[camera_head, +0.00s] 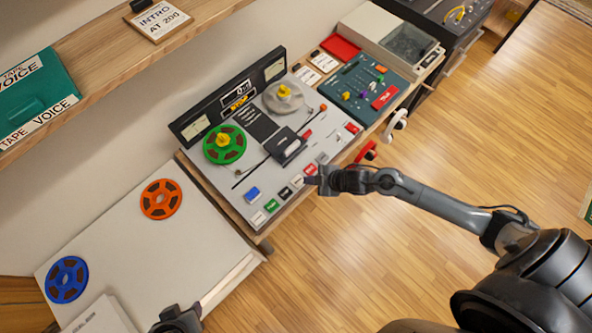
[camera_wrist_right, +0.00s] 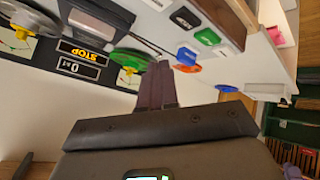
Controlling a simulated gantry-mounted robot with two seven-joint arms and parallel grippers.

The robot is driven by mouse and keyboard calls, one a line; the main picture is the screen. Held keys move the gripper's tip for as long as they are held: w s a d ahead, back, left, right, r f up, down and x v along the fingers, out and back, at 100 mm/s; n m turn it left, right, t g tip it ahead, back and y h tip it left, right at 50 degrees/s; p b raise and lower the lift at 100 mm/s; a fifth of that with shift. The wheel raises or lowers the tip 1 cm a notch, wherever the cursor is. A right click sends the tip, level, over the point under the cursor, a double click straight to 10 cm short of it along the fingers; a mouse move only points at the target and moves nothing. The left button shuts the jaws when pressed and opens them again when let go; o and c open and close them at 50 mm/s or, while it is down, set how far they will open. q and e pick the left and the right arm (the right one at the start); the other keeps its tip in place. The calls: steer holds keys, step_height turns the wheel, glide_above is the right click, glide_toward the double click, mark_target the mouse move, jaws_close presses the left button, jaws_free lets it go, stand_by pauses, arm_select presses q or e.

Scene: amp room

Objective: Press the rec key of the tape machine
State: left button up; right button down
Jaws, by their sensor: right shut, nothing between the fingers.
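The tape machine (camera_head: 215,165) is a grey deck with a green reel (camera_head: 224,145), a grey reel and a row of coloured keys along its front edge. A red key (camera_head: 310,169) lies in that row; its lettering is too small to read, so I cannot confirm it is rec. My right gripper (camera_head: 308,181) is shut and empty at the front edge, close to the red key; contact cannot be told. Its dark fingers (camera_wrist_right: 157,85) are together in the wrist view. My left gripper (camera_head: 178,320) is partly cut off at the bottom edge.
A STOP sign (camera_head: 239,101) and counter stand on the machine's back panel. Right of it is a teal mixer (camera_head: 367,82). A white table (camera_head: 120,235) at left holds orange (camera_head: 161,199) and blue (camera_head: 66,280) reels. Red and white headphones hang at the front edge.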

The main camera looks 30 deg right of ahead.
steer(key=w+d+n+h+b, duration=0.1)
steer(key=w+d+b, duration=0.2)
steer(key=w+d, duration=0.3)
steer(key=shift+w+d+t, duration=0.2)
steer(key=shift+w+t, duration=0.15)
steer(key=shift+t, duration=0.05)
steer(key=shift+f, duration=0.1)
steer(key=b, duration=0.7)
glide_above(312, 171)
step_height(312, 171, down, 7)
steer(key=shift+d+r, duration=0.1)
steer(key=shift+f+b, duration=0.55)
steer(key=shift+f, duration=0.4)
